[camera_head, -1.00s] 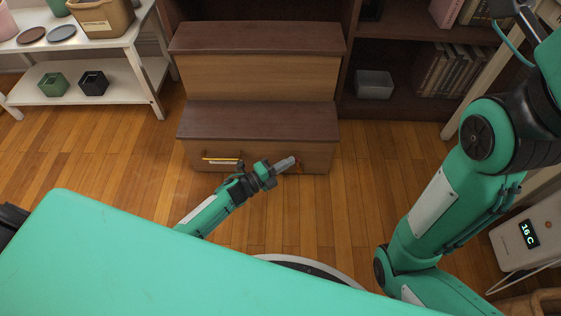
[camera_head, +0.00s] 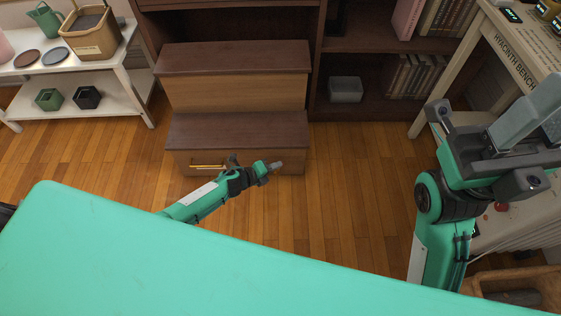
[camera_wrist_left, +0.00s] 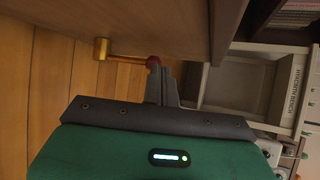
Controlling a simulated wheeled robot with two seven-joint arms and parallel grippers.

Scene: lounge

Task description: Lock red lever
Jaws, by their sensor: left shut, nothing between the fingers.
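The red lever shows in the left wrist view as a brass pivot and bar with a red knob (camera_wrist_left: 153,62) at its end, beside the wooden front of the step unit. My left gripper (camera_wrist_left: 160,75) is shut and empty, its fingertips at the red knob; I cannot tell whether they touch it. In the head view the left gripper (camera_head: 276,166) is in front of the lower right of the step unit (camera_head: 238,131), and the lever cannot be made out there. My right gripper (camera_head: 535,110) is at the far right, away from the step unit; its finger gap is unclear.
A brass drawer handle (camera_head: 207,167) is on the unit's lower front. A white shelf (camera_head: 120,100) stands left, a dark bookcase (camera_head: 385,45) behind, and a bench (camera_head: 515,45) at right. Wooden floor (camera_head: 345,190) is free between the unit and my right arm.

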